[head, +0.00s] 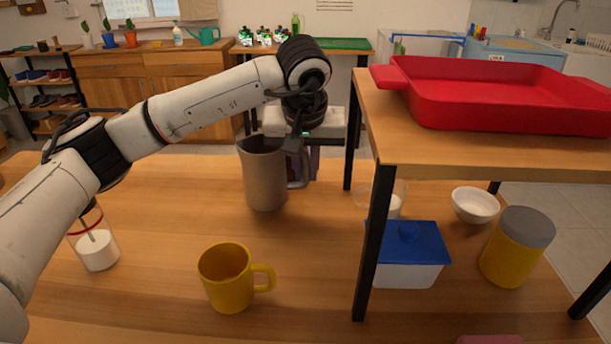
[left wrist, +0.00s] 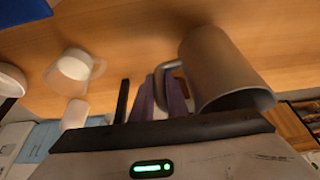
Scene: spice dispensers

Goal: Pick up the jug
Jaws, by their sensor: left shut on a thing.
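The jug (head: 264,178) is a tall grey-brown vessel with a handle on its right side, upright at the wooden table's middle. I cannot tell for sure whether its base touches the table. My left gripper (head: 304,162) reaches over from the left and is shut on the jug's handle. In the left wrist view, the purple fingers (left wrist: 168,98) close around the handle beside the jug's body (left wrist: 222,70). The fingers are partly hidden by the handle in the head view. My right gripper is not in view.
A yellow mug (head: 227,278) stands in front of the jug. A raised shelf with a red tray (head: 500,108) is close on the right. Beneath it are a blue-lidded box (head: 408,262), a white bowl (head: 475,206) and a yellow jar (head: 515,250). A glass container (head: 97,250) stands left.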

